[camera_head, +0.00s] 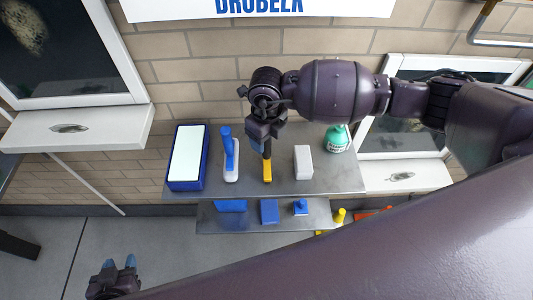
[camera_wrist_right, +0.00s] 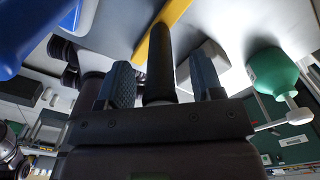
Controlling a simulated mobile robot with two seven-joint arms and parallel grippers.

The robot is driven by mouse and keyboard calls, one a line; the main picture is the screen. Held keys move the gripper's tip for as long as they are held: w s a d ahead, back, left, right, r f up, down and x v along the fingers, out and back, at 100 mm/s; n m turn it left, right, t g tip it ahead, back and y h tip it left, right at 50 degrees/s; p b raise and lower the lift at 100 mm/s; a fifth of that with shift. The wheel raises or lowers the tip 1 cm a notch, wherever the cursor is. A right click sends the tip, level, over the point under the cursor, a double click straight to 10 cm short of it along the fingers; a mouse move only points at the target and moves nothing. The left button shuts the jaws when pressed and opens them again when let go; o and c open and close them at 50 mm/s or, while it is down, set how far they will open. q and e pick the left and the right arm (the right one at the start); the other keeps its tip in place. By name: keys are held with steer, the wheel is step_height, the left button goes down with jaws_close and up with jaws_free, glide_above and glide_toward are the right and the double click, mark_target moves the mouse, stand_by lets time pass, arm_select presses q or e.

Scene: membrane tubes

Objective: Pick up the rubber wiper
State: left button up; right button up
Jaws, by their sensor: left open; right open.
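The rubber wiper, a yellow bar with a black handle, stands on the upper grey shelf with its yellow part (camera_head: 267,170) down and its handle rising. In the right wrist view its black handle (camera_wrist_right: 160,65) lies between the two fingers of my right gripper (camera_wrist_right: 163,80), with the yellow bar beyond them. The fingers are open, with visible gaps on both sides of the handle. In the head view my right gripper (camera_head: 264,132) hangs over the wiper and hides part of the handle. My left gripper (camera_head: 120,264) is open and empty at the lower left, away from the shelf.
On the upper shelf (camera_head: 335,182), a blue tray (camera_head: 187,184) and a blue-handled brush (camera_head: 230,160) stand left of the wiper. A white block (camera_head: 304,162) and green bottle (camera_head: 337,140) stand right. The lower shelf (camera_head: 285,222) holds several blue items. A brick wall is behind.

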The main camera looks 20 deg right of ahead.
jaws_close()
stand_by(0.3)
steer(key=shift+r, duration=0.15)
step_height(320, 180, up, 10)
steer(key=shift+f, duration=0.1)
stand_by(0.4)
